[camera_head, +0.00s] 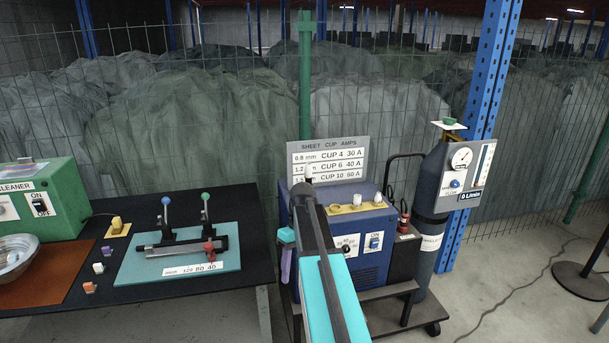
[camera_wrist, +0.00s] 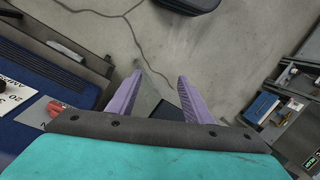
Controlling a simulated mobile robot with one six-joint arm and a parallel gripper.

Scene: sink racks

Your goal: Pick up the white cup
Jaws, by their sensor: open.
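A small white cup (camera_head: 357,200) stands upright on a tan tray (camera_head: 345,209) on top of the blue machine (camera_head: 365,240). Another small pale piece (camera_head: 378,197) stands to its right, and a whitish piece (camera_head: 308,173) shows further left by the sign; I cannot tell for sure which is the named cup. My gripper (camera_wrist: 157,80) has two purple fingers spread apart with only floor and dark shapes between them. In the head view my arm crosses in front of the machine, and one purple finger shows at its left side, pointing down. No cup shows in the wrist view.
A sign (camera_head: 328,160) stands behind the machine. A gas cylinder (camera_head: 428,210) with a gauge box (camera_head: 466,170) stands to the right. A black table (camera_head: 60,320) at left holds a green cleaner box (camera_head: 40,205), a metal bowl (camera_head: 15,255) and a teal plate (camera_head: 150,272).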

